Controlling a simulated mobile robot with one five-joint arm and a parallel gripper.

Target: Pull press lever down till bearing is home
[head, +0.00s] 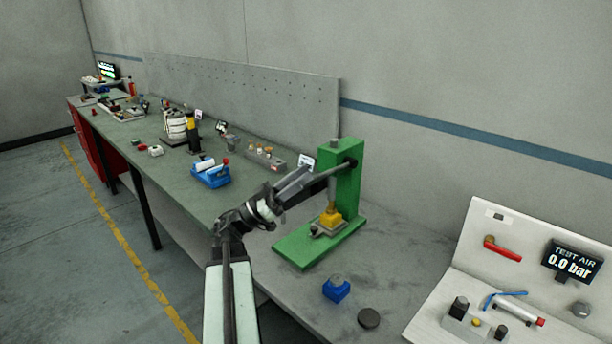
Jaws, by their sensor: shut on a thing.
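The green press (347,192) stands on its green base on the grey bench. Its grey lever (335,173) runs from a dark pivot near the top of the column down to the left, slightly below level. My gripper (307,182) is shut on the outer part of the lever, and the jaws hide the lever's end. Below the lever, a yellow block (330,217) sits on a small grey plate on the base, with a thin grey ram above it. The bearing is too small to make out, so its seating cannot be told.
A white test-air panel (520,225) stands at right. A blue fixture (211,174) is on the green bench at left.

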